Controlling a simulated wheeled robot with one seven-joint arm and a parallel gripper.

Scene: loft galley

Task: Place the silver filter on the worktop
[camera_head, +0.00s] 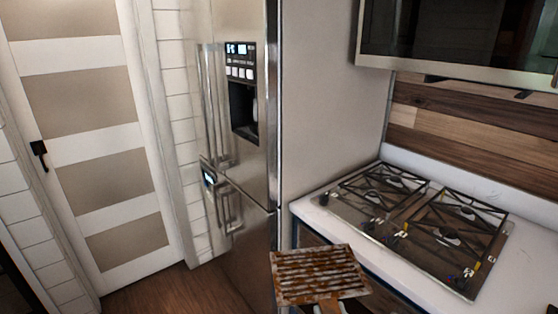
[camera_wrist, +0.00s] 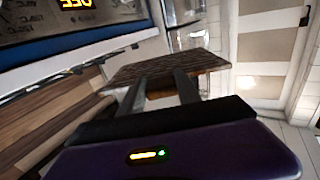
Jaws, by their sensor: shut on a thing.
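The filter (camera_head: 318,272) is a flat, ribbed panel, silver-grey with brown, rusty-looking stains. In the head view it is at the bottom centre, in the air in front of the worktop's front edge. My gripper (camera_wrist: 161,80) is shut on the filter, which also shows beyond the fingers in the wrist view (camera_wrist: 165,65). In the head view only a small part of the gripper shows below the filter, at the picture's bottom edge. The white worktop (camera_head: 522,272) runs along the right, around the hob. The filter is apart from the worktop surface.
A black-grated gas hob (camera_head: 410,222) covers much of the worktop. A steel-fronted microwave or hood (camera_head: 465,35) hangs above, before a wood-plank wall (camera_head: 470,118). A steel fridge (camera_head: 240,130) stands left of the counter. A panelled door (camera_head: 90,140) is further left. Bare worktop shows right of the hob.

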